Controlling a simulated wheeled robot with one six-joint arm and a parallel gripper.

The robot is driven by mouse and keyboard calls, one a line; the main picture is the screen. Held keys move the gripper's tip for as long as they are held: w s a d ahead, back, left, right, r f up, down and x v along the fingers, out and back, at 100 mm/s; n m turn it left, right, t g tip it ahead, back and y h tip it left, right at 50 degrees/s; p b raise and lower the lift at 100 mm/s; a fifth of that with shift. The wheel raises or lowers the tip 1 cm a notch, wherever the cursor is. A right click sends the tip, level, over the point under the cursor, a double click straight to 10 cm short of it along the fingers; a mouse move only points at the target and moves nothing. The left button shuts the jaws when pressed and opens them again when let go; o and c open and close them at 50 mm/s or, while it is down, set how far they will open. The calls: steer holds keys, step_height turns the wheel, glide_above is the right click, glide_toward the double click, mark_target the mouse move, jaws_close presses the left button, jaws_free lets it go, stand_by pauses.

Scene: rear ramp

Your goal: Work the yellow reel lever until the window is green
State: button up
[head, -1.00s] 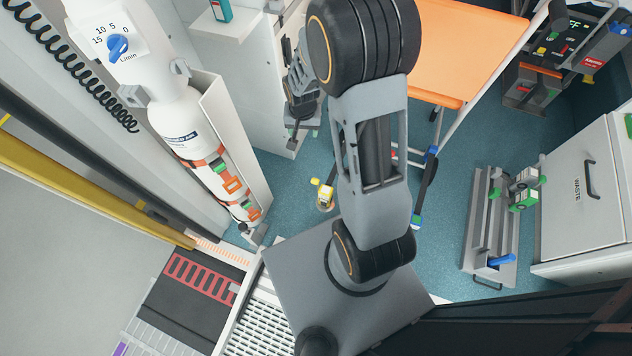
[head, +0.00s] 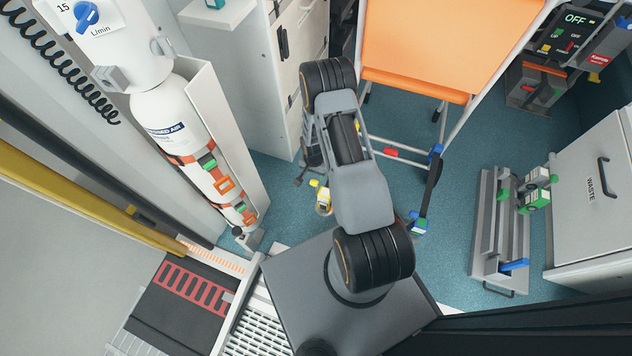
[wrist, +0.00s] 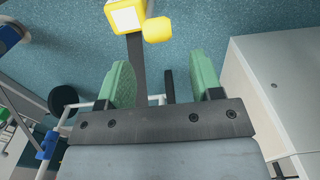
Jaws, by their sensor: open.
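The yellow reel (head: 323,196) stands low over the blue floor in the head view, just left of my arm. In the wrist view the yellow reel (wrist: 126,16) is at the top edge, cut off, with a pale white face. A rounded yellow lever end (wrist: 157,30) sticks out to its right. A dark strap runs down from the reel behind my left finger. My gripper (wrist: 163,72) is open and empty, its two green fingers pointing toward the reel, with the lever end apart from them. I see no green on the pale face; whether it is the window I cannot tell.
An orange-topped stretcher (head: 425,45) stands behind my arm, its legs near the reel. A white cabinet (head: 255,85) is at the left. A gas cylinder (head: 165,115), a grey floor bracket (head: 490,230) and a waste bin (head: 595,235) stand around. Blue floor is open between them.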

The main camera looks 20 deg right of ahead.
mark_target(314, 180)
step_height(314, 180, down, 7)
steer(key=shift+r+b, duration=0.1)
steer(key=shift+b, duration=0.9)
steer(key=shift+c, duration=0.2)
steer(key=shift+w, duration=0.1)
jaws_close()
